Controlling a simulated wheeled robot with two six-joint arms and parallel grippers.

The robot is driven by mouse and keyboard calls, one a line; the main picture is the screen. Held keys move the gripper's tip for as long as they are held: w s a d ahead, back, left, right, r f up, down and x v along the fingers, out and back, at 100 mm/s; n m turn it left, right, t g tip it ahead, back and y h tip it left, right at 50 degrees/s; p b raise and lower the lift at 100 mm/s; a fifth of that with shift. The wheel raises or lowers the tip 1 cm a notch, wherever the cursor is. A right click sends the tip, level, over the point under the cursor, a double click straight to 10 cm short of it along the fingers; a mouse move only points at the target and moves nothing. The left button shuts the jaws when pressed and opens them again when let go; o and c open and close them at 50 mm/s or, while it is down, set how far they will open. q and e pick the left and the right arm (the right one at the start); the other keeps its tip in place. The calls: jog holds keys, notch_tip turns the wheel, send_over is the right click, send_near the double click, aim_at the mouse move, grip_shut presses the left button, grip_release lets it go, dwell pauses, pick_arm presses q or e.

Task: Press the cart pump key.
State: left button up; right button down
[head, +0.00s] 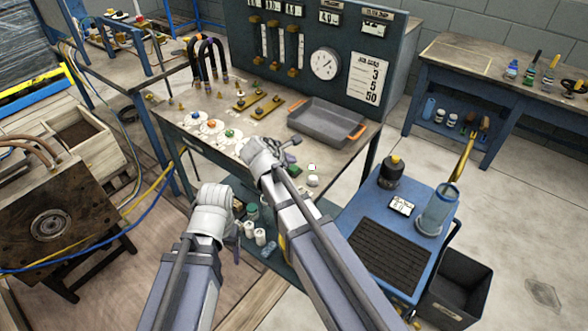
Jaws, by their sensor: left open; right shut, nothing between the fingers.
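The blue cart (345,222) stands at the lower right. On its top are a dark pump-like unit with a yellow cap (396,161), a small white display panel (401,206) and a clear cylinder (437,208). I cannot tell which of these small parts is the pump key. My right gripper (287,152) is shut and empty over the workbench's front right area, left of the cart and apart from it. My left gripper (238,215) is open and empty in front of the bench, farther from the cart; its fingers are mostly hidden by its wrist.
The workbench (183,118) holds coloured knobs, a grey tray (318,123) and a gauge panel (325,63). A black bin (455,290) stands right of the cart. A side table (450,70) is at the back right. Open floor lies at far right; hoses cross the left floor.

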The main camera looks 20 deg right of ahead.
aim_at(291, 169)
jog(key=shift+f, duration=0.1)
jog(key=shift+f+b, duration=0.35)
jog(key=shift+b, duration=0.1)
jog(key=shift+f+b, duration=0.45)
dwell(0.8)
jog(key=shift+r, duration=0.15)
jog(key=shift+r+p, duration=0.8)
jog(key=shift+p, duration=0.1)
notch_tip(291, 169, up, 6)
jog(key=p, duration=0.6)
